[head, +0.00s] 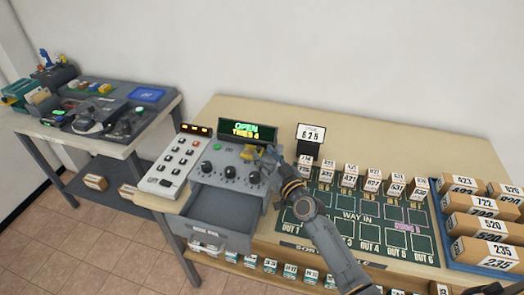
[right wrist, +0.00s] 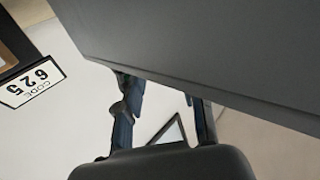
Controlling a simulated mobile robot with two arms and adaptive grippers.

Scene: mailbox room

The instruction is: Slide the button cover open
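A grey control box (head: 232,166) stands on the wooden table, with black knobs on its sloped face. A small yellow piece (head: 249,152), which looks like the button cover, sits at its upper right; whether it is slid open cannot be told. My right gripper (head: 272,155) is at the box's right edge, close beside the yellow piece; contact cannot be made out. In the right wrist view its two fingers (right wrist: 163,100) stand apart with nothing visible between them, their tips partly hidden behind a large dark panel (right wrist: 200,45).
A lit display (head: 247,131) reading "OPEN TRIES 4" stands behind the box. A keypad (head: 171,166) is at left, an open drawer (head: 222,212) below. A code card 625 (head: 311,132) stands right of my gripper, then a sorting mat (head: 365,218) and boxes (head: 480,228).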

